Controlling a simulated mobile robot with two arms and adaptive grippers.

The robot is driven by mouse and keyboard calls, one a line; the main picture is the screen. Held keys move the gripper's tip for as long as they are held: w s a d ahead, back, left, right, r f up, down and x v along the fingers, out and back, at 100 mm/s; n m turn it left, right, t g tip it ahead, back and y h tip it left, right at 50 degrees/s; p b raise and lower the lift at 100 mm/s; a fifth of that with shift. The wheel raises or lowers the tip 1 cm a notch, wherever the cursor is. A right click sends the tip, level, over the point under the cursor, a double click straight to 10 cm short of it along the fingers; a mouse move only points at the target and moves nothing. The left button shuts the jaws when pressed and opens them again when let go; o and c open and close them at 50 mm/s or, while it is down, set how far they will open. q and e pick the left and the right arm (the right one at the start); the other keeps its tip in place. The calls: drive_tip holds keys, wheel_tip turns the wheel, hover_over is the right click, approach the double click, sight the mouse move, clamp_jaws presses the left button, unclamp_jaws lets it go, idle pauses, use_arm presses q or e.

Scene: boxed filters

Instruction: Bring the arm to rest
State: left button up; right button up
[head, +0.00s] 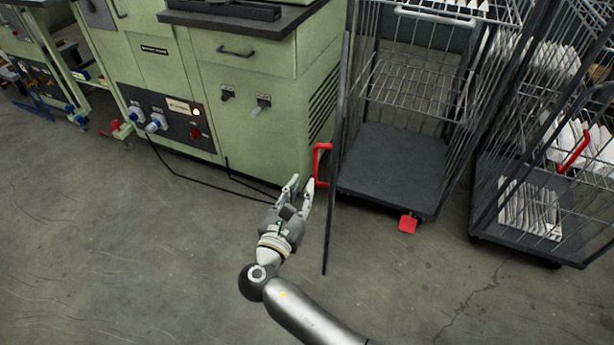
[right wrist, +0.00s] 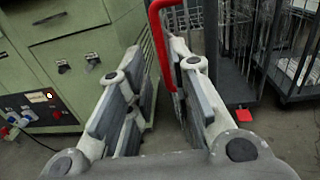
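My right gripper (head: 301,181) is open and empty, its fingers pointing away from me above the floor. It also shows in the right wrist view (right wrist: 155,65), with a clear gap between the two fingers. A red handle (head: 317,165) on the near cart's open door is just right of the fingertips. My left gripper is not in view.
The wire cart (head: 390,160) has an empty dark base and a red pedal (head: 407,223). A second cart (head: 500,237) at right holds stacks of white filters (head: 530,208). A green machine (head: 240,110) stands behind at left. The floor in front is clear.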

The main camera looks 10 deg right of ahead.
drive_tip(key=shift+s+a, duration=0.2)
drive_tip(key=shift+s, duration=0.2)
